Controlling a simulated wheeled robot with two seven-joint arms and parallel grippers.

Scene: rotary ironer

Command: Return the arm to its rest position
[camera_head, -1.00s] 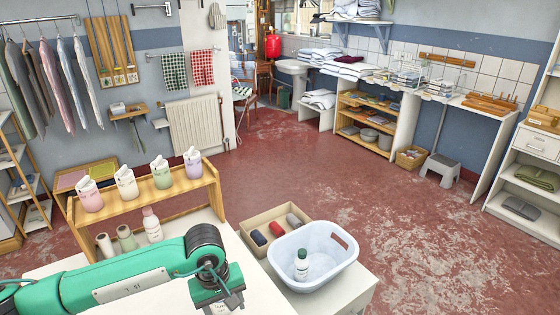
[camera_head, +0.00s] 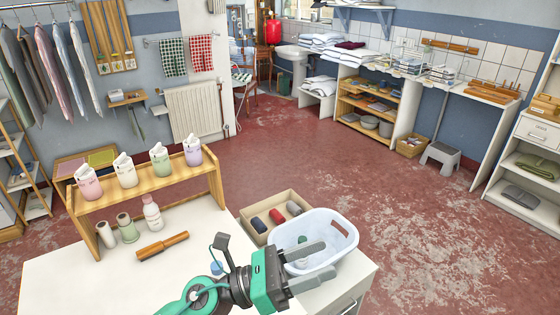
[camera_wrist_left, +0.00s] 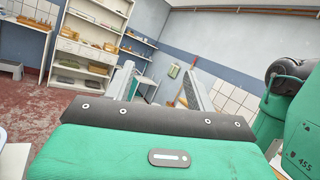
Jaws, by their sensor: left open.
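My left gripper (camera_head: 328,258) is green and black with grey fingers. It is open and empty, points right in the head view, and covers part of the basket. Whether it touches the basket I cannot tell. In the left wrist view its two fingers (camera_wrist_left: 160,72) stand apart with nothing between them. My left arm comes in low from the bottom edge. My right gripper is not in view.
A white basket (camera_head: 343,228) holds a mostly hidden bottle with a green cap (camera_head: 302,239). A box of rolled cloths (camera_head: 262,211) stands behind it. A wooden roller (camera_head: 162,246) and several bottles are on the white table (camera_head: 75,280), by a wooden rack (camera_head: 150,180).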

